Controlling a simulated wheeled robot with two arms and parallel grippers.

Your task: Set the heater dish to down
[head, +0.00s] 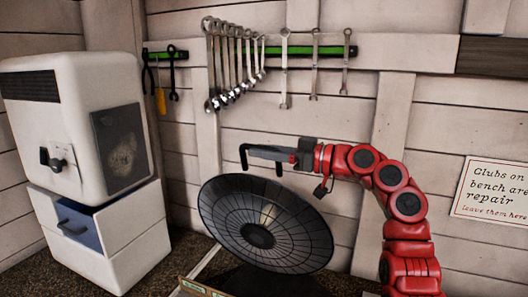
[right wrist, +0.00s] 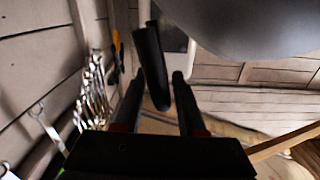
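The heater dish (head: 296,235) is a round black ribbed bowl with a dark hub, tilted with its open face towards the head camera. In the right wrist view a smooth grey curved surface (right wrist: 245,25), likely the dish, fills the upper right. My right gripper (head: 262,152) reaches left just above the dish's top rim. A thin black bar (head: 243,157) hangs down at its tip. In the right wrist view the fingers (right wrist: 158,100) stand apart, with a slanted black bar (right wrist: 151,65) between their tips. I cannot tell whether they touch it. My left gripper is out of view.
A white cabinet (head: 75,110) with a partly open drawer (head: 85,228) stands at the left. Wrenches (head: 225,65) hang on a green-edged rack behind the gripper. A paper sign (head: 490,188) is on the right wall.

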